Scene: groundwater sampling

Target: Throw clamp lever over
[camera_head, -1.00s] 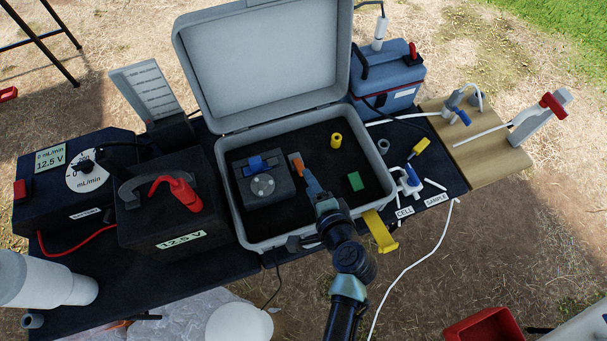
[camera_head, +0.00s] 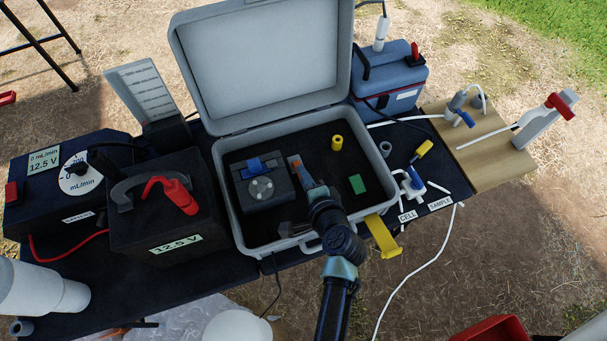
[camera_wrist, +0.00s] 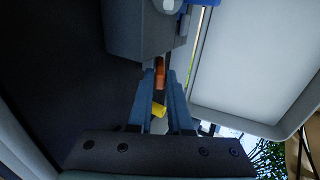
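A dark pump block (camera_head: 261,192) with a blue part (camera_head: 262,164) and a round grey face sits in the open grey case (camera_head: 233,215). A small orange lever-like piece (camera_head: 295,161) stands at the block's right side; I take it as the clamp lever. My gripper (camera_head: 300,172) is low in the case at that side. In the wrist view the orange piece (camera_wrist: 160,72) lies between my fingertips (camera_wrist: 161,80), with the block (camera_wrist: 145,30) just beyond. The fingers look apart; whether they touch the piece is unclear.
A yellow cylinder (camera_head: 337,143) and a green block (camera_head: 357,184) are in the case, right of my gripper. The raised lid (camera_head: 265,65) stands behind. A dark battery box (camera_head: 165,225) is left; a wooden board (camera_head: 480,140) with a red-handled stand is right.

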